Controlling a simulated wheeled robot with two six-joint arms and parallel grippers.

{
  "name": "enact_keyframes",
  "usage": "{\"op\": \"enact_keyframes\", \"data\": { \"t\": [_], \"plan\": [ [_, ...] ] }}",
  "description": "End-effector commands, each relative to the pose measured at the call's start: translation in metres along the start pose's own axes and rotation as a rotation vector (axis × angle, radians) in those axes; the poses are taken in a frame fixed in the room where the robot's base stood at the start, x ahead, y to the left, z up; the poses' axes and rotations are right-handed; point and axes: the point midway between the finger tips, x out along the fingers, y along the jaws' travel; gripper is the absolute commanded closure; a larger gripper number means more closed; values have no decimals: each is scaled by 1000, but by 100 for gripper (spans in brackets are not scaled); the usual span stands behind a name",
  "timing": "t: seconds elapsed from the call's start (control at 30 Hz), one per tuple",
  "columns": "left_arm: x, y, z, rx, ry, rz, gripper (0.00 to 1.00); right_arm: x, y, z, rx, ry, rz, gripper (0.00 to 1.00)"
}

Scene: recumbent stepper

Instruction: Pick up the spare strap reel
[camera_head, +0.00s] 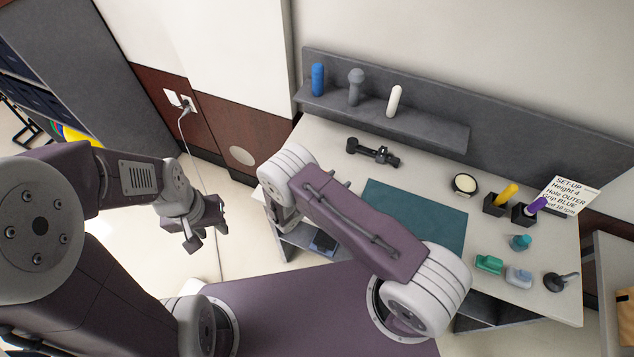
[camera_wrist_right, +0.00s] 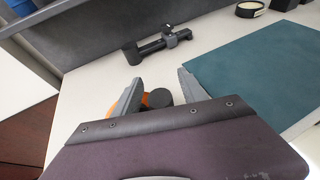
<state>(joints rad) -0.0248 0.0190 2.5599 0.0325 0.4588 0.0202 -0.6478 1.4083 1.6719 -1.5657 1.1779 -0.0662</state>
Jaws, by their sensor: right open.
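An orange round thing (camera_wrist_right: 117,108) with a dark cylinder-like part (camera_wrist_right: 159,98) lies on the desk in the right wrist view. It may be the strap reel, but most of it is hidden by my gripper. My right gripper (camera_wrist_right: 160,90) is open, its two grey fingers apart on either side of the dark part. I cannot tell whether they touch it. In the head view my right arm hides this spot. My left gripper (camera_head: 208,232) hangs over the floor left of the desk, with its fingers apart and empty.
A teal mat (camera_head: 440,215) lies to the right.

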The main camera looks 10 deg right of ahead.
Motion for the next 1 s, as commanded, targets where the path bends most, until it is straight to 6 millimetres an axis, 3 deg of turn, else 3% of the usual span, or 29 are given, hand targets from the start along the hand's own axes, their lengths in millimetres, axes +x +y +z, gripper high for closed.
{"op": "enact_keyframes", "data": {
  "t": [0.07,0.23,0.27,1.0],
  "plan": [
    [0,0,0,0,0,0,64,0,0,0,0,0,0,50],
    [0,0,0,0,0,0,64,0,0,0,0,0,0,98],
    [0,0,0,0,0,0,64,0,0,0,0,0,0,100],
    [0,0,0,0,0,0,64,-1,0,0,0,0,0,100]
  ]
}}
